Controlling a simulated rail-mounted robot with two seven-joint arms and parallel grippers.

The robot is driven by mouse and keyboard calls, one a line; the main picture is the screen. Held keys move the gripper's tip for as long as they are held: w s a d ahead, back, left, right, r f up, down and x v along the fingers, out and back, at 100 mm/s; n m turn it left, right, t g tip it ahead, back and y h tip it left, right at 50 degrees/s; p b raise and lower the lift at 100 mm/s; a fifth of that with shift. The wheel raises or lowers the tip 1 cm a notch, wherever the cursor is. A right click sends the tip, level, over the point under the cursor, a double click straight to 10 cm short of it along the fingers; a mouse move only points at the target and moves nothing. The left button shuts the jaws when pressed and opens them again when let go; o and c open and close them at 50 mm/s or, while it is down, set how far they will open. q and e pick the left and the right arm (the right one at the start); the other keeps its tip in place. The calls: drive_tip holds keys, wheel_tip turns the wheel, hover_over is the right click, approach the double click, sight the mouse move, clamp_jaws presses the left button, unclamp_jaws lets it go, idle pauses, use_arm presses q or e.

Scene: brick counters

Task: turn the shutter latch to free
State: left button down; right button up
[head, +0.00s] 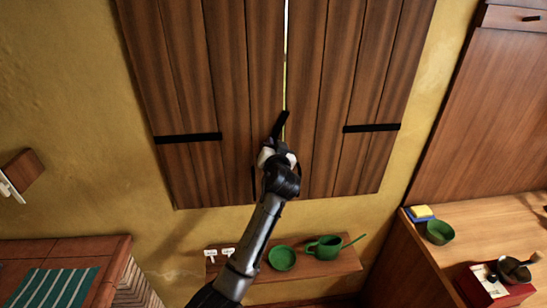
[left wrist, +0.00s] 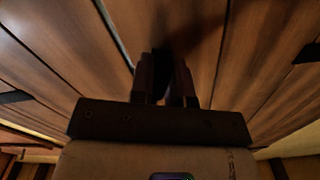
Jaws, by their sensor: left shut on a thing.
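The two wooden shutter leaves, left (head: 190,80) and right (head: 350,80), hang side by side on the yellow wall with a thin bright gap between them. The dark shutter latch (head: 282,121) is a short bar near this gap, tilted with its top leaning right. My left gripper (head: 276,146) is at the lower part of the bar and shut on it. In the left wrist view my left gripper (left wrist: 165,88) has its two fingers around a dark piece; its outline is hard to make out in shadow. The arm hides the latch's lower end. My right gripper is not in view.
Below the shutters a small shelf (head: 345,267) holds a green plate (head: 282,258) and a green pot (head: 325,247). A wooden counter (head: 420,240) stands at right with a green bowl (head: 440,232). A brick counter (head: 110,265) with a striped cloth (head: 55,287) is at lower left.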

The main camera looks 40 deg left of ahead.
use_arm(q)
drive_tip(key=n+b, duration=0.3)
drive_tip(key=shift+f+n, duration=0.1)
drive_tip(key=shift+n, duration=0.3)
drive_tip(key=shift+b, duration=0.4)
drive_tip(key=shift+n, duration=0.4)
drive_tip(key=c, duration=1.1)
unclamp_jaws()
drive_tip(key=v, duration=1.4)
drive_tip(key=shift+b, duration=0.3)
